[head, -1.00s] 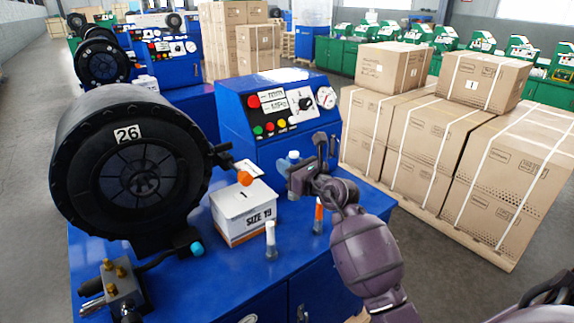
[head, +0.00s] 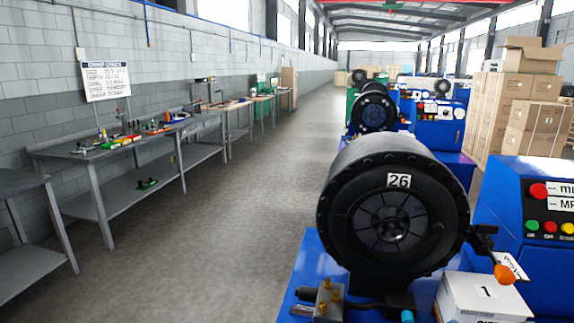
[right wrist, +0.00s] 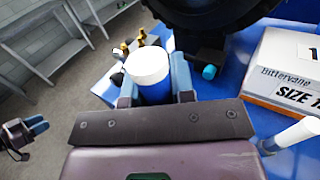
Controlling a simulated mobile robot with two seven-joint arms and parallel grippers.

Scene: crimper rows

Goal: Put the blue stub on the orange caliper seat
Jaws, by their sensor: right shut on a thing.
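The blue stub (right wrist: 153,92), a blue cylinder with a white top, is between the fingers of my right gripper (right wrist: 157,95) in the right wrist view. The gripper is shut on it. What looks like my left gripper (right wrist: 36,124) shows small at the left edge of that view; I cannot tell whether it is open. Neither gripper is in the head view. Small orange, yellow, green and red items (head: 155,128) lie on the grey workbench (head: 140,142) along the wall; the orange caliper seat cannot be made out among them for certain.
The black crimper drum (head: 392,212) stands on a blue cabinet at right, with an orange knob (head: 505,274) and a white box (head: 482,300) beside it. A white-topped post (right wrist: 297,133) stands near the box. A wide clear aisle (head: 240,210) separates the workbenches from the machines.

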